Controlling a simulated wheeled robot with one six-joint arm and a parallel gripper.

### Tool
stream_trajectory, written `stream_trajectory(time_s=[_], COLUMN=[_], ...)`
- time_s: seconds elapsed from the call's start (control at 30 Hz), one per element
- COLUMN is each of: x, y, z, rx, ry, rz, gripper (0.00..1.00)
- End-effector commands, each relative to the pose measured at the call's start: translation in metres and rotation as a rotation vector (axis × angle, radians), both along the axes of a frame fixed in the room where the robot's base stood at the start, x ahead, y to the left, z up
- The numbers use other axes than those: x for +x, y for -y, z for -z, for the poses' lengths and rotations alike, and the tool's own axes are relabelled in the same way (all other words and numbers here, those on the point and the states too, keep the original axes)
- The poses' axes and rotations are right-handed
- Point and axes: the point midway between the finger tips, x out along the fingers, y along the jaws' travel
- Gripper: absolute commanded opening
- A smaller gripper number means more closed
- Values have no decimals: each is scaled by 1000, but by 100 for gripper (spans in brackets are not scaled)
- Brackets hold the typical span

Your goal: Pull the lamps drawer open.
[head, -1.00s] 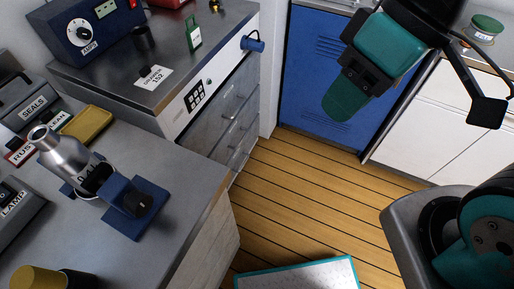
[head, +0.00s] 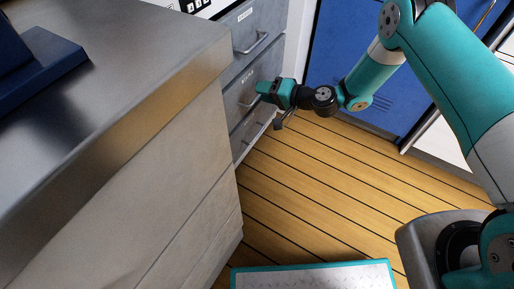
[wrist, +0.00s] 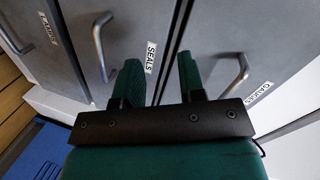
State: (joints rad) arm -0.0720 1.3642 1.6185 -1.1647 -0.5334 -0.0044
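The lamps drawer (wrist: 68,55) is a grey front at the left of the wrist view, with a LAMPS label (wrist: 48,29) and a bent metal handle (wrist: 16,40). In the head view it appears to be the lowest drawer (head: 246,134), partly behind my gripper. It looks closed. My gripper (wrist: 158,78) is open and empty, its two green fingers apart before the middle drawer, whose label reads SEALS. In the head view my gripper (head: 264,88) is close to that middle drawer. Contact cannot be told.
The seals drawer handle (wrist: 99,45) is left of my fingers; the gauges drawer handle (wrist: 238,74) is to the right. A grey counter (head: 130,60) fills the left of the head view. Wooden floor (head: 300,190) is clear before the drawers. A blue locker (head: 330,60) stands behind.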

Motion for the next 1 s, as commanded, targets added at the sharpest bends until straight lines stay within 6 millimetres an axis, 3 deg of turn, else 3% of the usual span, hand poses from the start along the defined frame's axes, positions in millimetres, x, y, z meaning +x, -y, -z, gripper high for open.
stream_trajectory(time_s=[0.03, 0.1, 0.2, 0.33, 0.4, 0.5, 1.0], x=[-2, -5, -16, -34, -41, -47, -29], y=[9, 22, 40, 60, 67, 73, 62], z=[72, 131, 201, 263, 283, 296, 309], rx=[43, 99, 163, 217, 234, 247, 248], ry=[-30, -54, -87, -122, -134, -142, -144], rz=[69, 166, 293, 418, 462, 496, 502], gripper=[37, 37, 37, 37, 37, 37, 37])
